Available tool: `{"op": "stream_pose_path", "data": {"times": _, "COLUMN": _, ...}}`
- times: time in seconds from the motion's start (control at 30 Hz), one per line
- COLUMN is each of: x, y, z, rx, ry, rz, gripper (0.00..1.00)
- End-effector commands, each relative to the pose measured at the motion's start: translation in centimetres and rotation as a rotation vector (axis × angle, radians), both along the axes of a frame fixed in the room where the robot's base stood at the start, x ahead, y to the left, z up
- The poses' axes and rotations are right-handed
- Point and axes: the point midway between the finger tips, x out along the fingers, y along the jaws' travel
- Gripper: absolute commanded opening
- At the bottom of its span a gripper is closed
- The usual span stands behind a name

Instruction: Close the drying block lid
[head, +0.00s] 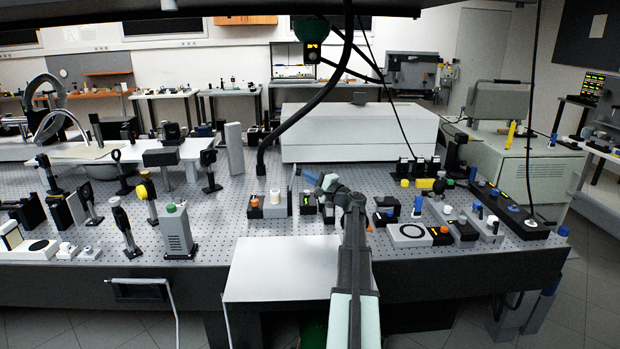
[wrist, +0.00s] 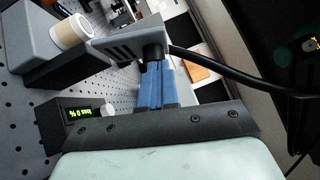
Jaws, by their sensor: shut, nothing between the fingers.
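The drying block appears to be the grey block (wrist: 35,60) with a white cylinder (wrist: 72,31) on it, at the upper left of the wrist view. It also shows as a small grey box (head: 275,210) left of my gripper in the head view. A slotted grey plate (wrist: 125,46), which looks like the lid, stands raised from the block. It shows edge-on as a thin upright strip (head: 293,188) in the head view. My gripper (head: 311,177) is shut and empty, its blue fingertips (wrist: 156,66) close to the plate's end. I cannot tell whether they touch.
A black display box (wrist: 75,118) with green digits stands beside the block. A dark box with an orange knob (head: 254,207) stands to the left. A black cable (wrist: 235,80) passes near my fingers. Several optics stand on the perforated table (head: 225,222) to the left and right.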

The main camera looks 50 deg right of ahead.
Motion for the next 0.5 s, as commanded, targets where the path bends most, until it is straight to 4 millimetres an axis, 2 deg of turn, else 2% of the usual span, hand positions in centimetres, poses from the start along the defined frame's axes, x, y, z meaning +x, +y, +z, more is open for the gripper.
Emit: {"op": "stream_pose_path", "data": {"times": 0.5, "x": 0.47, "y": 0.48, "z": 0.82, "rx": -0.073, "ry": 0.071, "rz": 0.001, "gripper": 0.00}}
